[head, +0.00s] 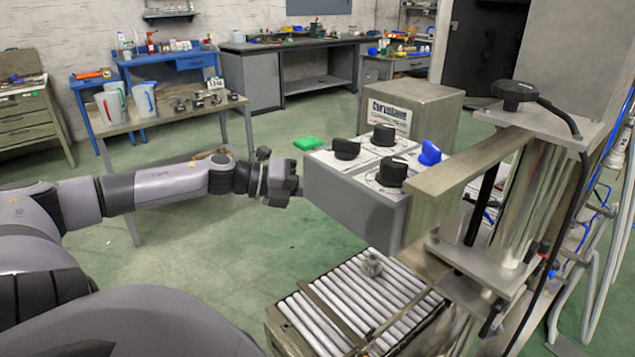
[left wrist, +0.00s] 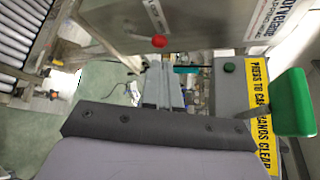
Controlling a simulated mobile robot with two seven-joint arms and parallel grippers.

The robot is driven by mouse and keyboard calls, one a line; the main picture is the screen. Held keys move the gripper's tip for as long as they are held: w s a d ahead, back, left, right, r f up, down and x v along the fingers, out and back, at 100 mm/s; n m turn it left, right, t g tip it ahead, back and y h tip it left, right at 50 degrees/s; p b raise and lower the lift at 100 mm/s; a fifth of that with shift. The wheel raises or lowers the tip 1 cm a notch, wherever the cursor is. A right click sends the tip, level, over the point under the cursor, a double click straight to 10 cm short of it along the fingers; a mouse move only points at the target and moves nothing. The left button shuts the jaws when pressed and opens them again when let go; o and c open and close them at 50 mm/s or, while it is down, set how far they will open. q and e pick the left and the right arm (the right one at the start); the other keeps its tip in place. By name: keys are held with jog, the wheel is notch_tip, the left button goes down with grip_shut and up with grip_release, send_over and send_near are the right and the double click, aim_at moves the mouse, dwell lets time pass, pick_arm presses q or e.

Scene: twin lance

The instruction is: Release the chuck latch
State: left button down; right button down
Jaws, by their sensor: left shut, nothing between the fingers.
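My left gripper (head: 296,186) is shut and empty, at the left end of the grey control box (head: 352,205) in the head view. Whether it touches the box is unclear. In the left wrist view a red knob (left wrist: 159,41) sits on a grey panel beside a small white label (left wrist: 156,15). A green paddle (left wrist: 291,102) stands at the right, near a yellow "press" and "hands clear" sign (left wrist: 259,125). A green piece also shows behind the box in the head view (head: 309,143). I cannot tell which part is the chuck latch. My right gripper is out of view.
The box top carries black knobs (head: 390,171) and a blue knob (head: 429,152). A roller conveyor (head: 330,308) lies below it. A metal column (head: 535,185) with a beam stands at the right. Green floor is open behind my left arm.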

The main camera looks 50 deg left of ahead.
pick_arm(q)
jog(key=shift+s+a, duration=0.1)
jog(key=shift+a, duration=0.05)
dwell(0.6)
jog(key=s+d+f+n+t+y, duration=0.1)
jog(key=s+d+f+n+y, duration=0.15)
jog(key=f+n, duration=0.4)
jog(key=s+d+f+n+y+p, duration=0.1)
jog(key=s+d+f+n+y, duration=0.15)
jog(key=f+n, duration=0.35)
jog(key=s+d+f+n+t+y, duration=0.1)
jog(key=s+d+f+n, duration=0.1)
jog(key=s+f+n, duration=0.45)
jog(key=s+d+f+n+g, duration=0.2)
jog(key=s+d+f+n, duration=0.1)
jog(key=d, duration=0.5)
jog(key=s+d+f+n+g+p, duration=0.1)
jog(key=s+d+f+n, duration=0.1)
jog(key=d+f+n, duration=0.3)
jog(key=d+f, duration=0.1)
jog(key=d, duration=0.3)
jog(key=shift+s+g+y, duration=0.4)
